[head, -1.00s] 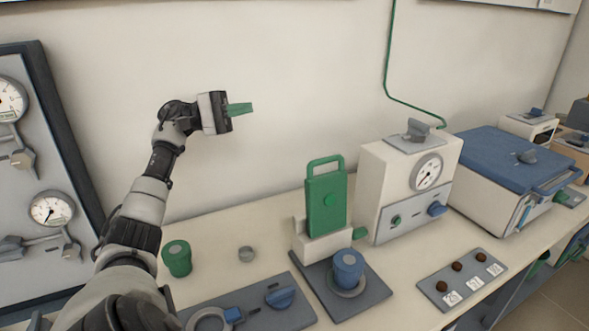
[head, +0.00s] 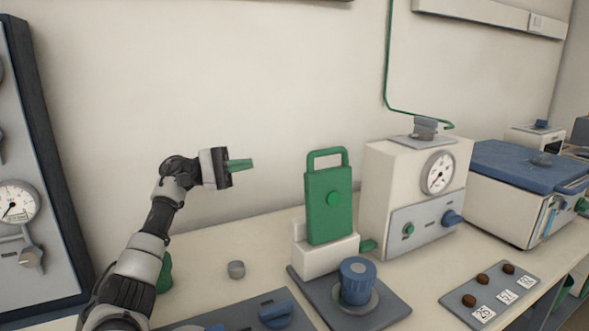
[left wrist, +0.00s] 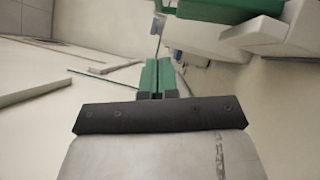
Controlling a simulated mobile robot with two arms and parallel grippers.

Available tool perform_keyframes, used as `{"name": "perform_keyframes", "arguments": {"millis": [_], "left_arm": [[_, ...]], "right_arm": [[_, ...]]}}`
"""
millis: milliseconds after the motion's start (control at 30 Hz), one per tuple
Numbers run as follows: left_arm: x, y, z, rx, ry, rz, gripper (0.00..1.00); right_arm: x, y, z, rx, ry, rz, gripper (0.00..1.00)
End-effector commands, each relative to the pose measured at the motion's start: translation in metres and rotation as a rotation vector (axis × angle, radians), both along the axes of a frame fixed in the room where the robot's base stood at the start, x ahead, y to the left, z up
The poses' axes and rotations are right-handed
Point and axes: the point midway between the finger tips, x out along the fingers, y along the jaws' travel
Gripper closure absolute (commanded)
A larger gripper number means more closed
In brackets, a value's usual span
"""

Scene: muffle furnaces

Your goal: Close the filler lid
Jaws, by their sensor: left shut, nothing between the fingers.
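A green plate with a loop handle (head: 328,205) stands upright on a white block (head: 318,260) in the middle of the bench; it looks like the filler lid, raised. In the left wrist view, the green plate (left wrist: 225,10) shows at the top right beside the white block (left wrist: 262,38). My left gripper (head: 246,165) is left of the plate, level with its upper part, with a clear gap between them. Its green fingers (left wrist: 158,76) are shut with nothing between them. My right gripper is not in view.
A blue knobbed cap (head: 357,280) sits on a grey plate in front of the white block. A white unit with a dial (head: 410,195) stands to the right. A gauge panel (head: 40,170) is far left.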

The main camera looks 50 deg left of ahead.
Motion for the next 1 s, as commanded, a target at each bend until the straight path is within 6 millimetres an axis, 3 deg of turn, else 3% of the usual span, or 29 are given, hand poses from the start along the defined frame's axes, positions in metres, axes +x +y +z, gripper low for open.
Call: {"name": "perform_keyframes", "arguments": {"millis": [533, 800, 1000], "left_arm": [[0.063, -0.074, 0.022, 0.000, -0.002, -0.004, 1.00], [0.059, -0.103, 0.030, 0.001, 0.002, -0.002, 1.00], [0.058, -0.108, 0.031, 0.000, 0.001, 0.000, 1.00]], "right_arm": [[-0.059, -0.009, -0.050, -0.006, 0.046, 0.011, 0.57], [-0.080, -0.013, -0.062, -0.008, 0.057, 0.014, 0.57], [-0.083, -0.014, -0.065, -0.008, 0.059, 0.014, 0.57]]}}
